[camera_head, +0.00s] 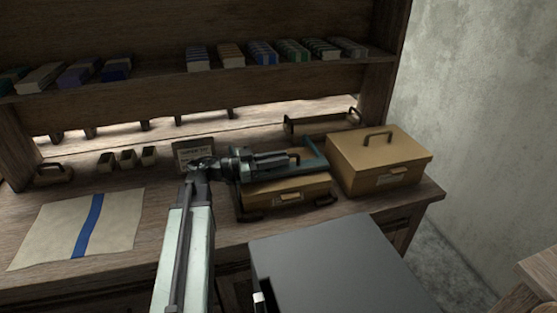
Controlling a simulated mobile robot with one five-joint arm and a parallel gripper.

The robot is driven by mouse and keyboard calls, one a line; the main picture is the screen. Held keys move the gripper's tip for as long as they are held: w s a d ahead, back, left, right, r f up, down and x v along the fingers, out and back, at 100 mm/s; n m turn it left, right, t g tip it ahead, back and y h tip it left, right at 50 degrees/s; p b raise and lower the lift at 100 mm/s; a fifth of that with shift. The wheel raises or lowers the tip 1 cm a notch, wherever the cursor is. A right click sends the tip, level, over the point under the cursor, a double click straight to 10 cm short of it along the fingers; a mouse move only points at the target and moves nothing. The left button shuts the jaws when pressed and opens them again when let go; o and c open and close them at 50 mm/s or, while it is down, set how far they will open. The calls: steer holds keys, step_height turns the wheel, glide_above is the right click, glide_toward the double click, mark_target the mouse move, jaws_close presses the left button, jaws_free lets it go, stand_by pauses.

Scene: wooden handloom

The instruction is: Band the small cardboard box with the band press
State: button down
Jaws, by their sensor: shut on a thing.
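The small cardboard box (287,191) is tan with a pale label on its front. It sits at the band press (315,160), a teal-grey frame that shows behind and to the right of it. My gripper (286,159) reaches in from the left over the box top. It is shut on what looks like the dark handle of the small box. The gripper covers most of that handle and much of the lid. I cannot tell whether the box rests fully on the press bed.
A larger tan box (382,162) with a dark handle stands close at the right. A small sign (190,152) stands behind my arm. A cloth with a blue stripe (72,229) lies at the left. Shelves with several yarn packs (264,53) hang above. A dark grey surface (330,262) fills the front.

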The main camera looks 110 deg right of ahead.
steer(key=shift+s+a+f, duration=0.1)
steer(key=shift+a, duration=0.05)
steer(key=c, duration=1.5)
jaws_free()
steer(key=shift+s, duration=0.15)
steer(key=shift+o, duration=0.2)
steer(key=w, duration=0.8)
steer(key=w, duration=0.9)
steer(key=shift+d, duration=0.3)
